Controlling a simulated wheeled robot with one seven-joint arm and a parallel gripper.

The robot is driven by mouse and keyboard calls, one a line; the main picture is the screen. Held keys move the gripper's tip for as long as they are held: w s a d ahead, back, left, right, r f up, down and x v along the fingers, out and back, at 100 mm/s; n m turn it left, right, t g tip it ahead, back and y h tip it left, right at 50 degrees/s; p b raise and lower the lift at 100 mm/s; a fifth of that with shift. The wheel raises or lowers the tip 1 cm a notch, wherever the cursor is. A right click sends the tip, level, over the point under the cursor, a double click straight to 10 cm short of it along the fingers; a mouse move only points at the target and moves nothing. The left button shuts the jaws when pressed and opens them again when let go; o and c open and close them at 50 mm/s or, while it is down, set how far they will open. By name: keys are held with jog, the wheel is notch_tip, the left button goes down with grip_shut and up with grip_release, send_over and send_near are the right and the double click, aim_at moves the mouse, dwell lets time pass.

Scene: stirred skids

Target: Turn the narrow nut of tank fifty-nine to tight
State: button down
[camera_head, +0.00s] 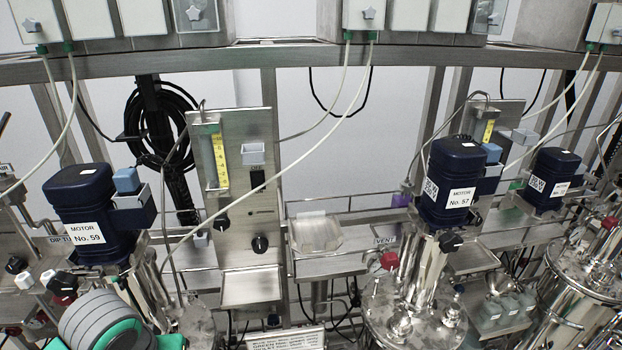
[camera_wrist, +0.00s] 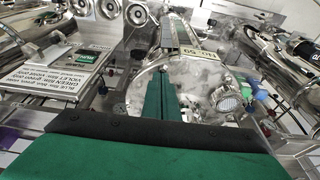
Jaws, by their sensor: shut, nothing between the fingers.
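I cannot tell whether the fingertips touch anything. The narrow nut cannot be singled out among the small lid fittings. In the head view my own wrist covers the tank's lower part.
A printed sign (camera_wrist: 50,84) stands left. Motor No. 57 (camera_head: 452,182) and its tank are right of centre, with a panel (camera_head: 238,190) between the motors. Cables hang above.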

jog(key=shift+s, duration=0.1)
dwell(0.4)
jog(key=shift+w, duration=0.2)
dwell(0.4)
jog(key=shift+w+a, duration=0.1)
jog(key=shift+a, duration=0.2)
dwell(0.4)
jog(key=shift+d, duration=0.15)
dwell(0.4)
jog(key=shift+s, duration=0.2)
